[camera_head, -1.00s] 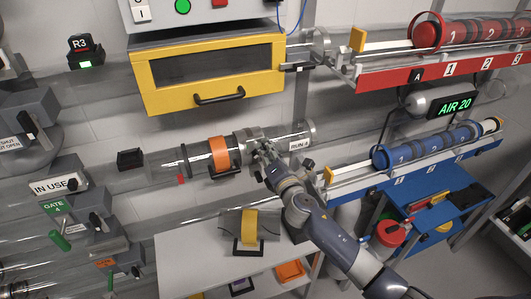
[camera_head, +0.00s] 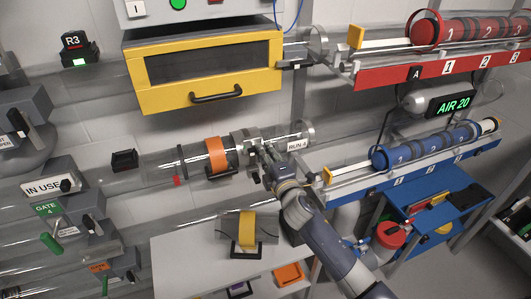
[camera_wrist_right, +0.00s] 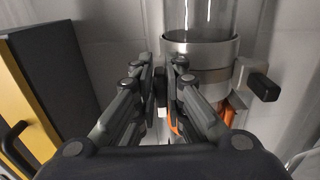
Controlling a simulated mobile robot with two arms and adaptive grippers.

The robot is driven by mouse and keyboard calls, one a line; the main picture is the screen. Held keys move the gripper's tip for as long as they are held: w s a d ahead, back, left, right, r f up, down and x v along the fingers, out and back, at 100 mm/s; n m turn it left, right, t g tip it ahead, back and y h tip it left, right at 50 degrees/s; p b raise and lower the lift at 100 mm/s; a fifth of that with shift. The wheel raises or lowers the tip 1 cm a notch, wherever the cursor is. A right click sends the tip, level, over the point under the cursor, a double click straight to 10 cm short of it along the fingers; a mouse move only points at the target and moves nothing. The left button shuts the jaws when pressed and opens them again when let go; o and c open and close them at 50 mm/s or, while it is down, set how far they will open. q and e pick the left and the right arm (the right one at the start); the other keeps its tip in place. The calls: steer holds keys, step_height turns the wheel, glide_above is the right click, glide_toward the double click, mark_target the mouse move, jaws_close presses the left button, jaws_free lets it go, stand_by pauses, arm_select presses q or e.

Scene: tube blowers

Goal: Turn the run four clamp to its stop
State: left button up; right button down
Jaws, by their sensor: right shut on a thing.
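The run four tube (camera_head: 281,138) is clear and runs across the middle of the head view, with a "RUN 4" label (camera_head: 297,145) on it. The run four clamp (camera_head: 238,142) is a grey metal collar on this tube, right of an orange band (camera_head: 217,154). In the right wrist view the collar (camera_wrist_right: 200,47) has a dark knob (camera_wrist_right: 263,86) on its right side. My right gripper (camera_head: 264,154) is at the clamp's right side, its fingers (camera_wrist_right: 163,76) shut on a clamp part that they mostly hide. My left gripper is out of view.
A yellow-framed box (camera_head: 205,75) hangs above the tube and also shows close at left in the right wrist view (camera_wrist_right: 17,113). A blue rack (camera_head: 420,165) with blue carriers stands right. A grey table (camera_head: 185,262) lies below. Gate levers (camera_head: 51,243) are at far left.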

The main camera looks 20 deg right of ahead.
stand_by(0.4)
steer(key=c, duration=1.7)
jaws_free()
steer(key=shift+o, duration=0.2)
steer(key=s, duration=1.2)
steer(key=shift+d, duration=0.2)
